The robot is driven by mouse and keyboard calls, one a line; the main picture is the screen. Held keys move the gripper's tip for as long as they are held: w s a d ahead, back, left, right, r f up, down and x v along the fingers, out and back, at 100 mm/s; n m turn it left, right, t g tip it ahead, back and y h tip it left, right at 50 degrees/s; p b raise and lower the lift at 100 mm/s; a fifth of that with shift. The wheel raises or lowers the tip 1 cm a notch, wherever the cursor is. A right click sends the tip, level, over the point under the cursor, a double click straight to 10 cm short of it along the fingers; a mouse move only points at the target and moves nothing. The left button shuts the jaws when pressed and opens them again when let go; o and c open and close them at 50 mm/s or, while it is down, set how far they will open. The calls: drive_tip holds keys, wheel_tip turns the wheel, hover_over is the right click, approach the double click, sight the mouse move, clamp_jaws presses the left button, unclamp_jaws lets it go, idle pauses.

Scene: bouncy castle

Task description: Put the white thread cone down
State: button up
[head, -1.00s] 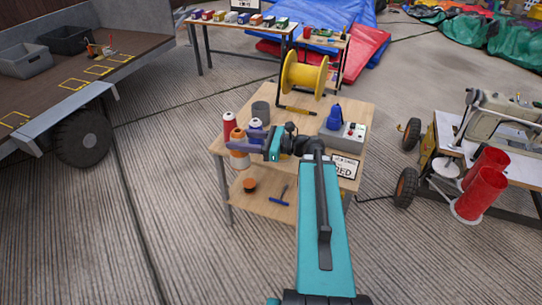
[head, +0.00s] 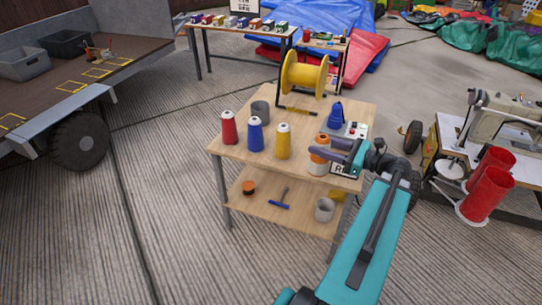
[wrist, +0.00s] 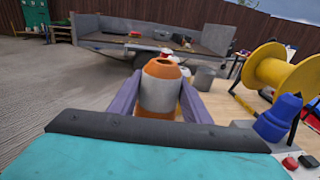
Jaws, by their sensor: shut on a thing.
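My gripper (head: 340,151) is shut on an orange-and-white cone (head: 318,167), which I take to be the white thread cone. I hold it upright at the right front of the wooden table (head: 240,150); I cannot tell whether its base touches the top. In the wrist view the cone (wrist: 160,93) sits between both fingers, orange at its top with a white band. A red thread cone (head: 228,128), a blue one (head: 256,134) and a yellow one (head: 283,142) stand in a row to its left.
A grey cup (head: 260,112), a yellow spool (head: 304,76) and a blue bottle-like thing (head: 335,117) stand behind. A control box with a red button (wrist: 290,163) is close by. The lower shelf holds a grey cup (head: 325,209) and a blue-handled tool (head: 279,203).

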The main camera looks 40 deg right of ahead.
drive_tip(key=s+d+f+m+h+b, duration=0.1)
drive_tip(key=s+d, duration=0.4)
drive_tip(key=s, duration=0.2)
drive_tip(key=shift+s+t+h, duration=0.15)
drive_tip(key=shift+t+h, duration=0.15)
drive_tip(key=shift+t, duration=0.1)
drive_tip(key=w+f, duration=0.1)
drive_tip(key=w, duration=1.3)
drive_tip(key=shift+w+d+f+p, duration=0.2)
drive_tip(key=shift+w+d+p, duration=0.1)
drive_tip(key=shift+w, duration=0.05)
drive_tip(key=f, duration=0.2)
drive_tip(key=w+f, duration=0.1)
drive_tip(key=shift+w+f, duration=0.15)
drive_tip(key=shift+f, duration=0.2)
drive_tip(key=shift+f, duration=0.1)
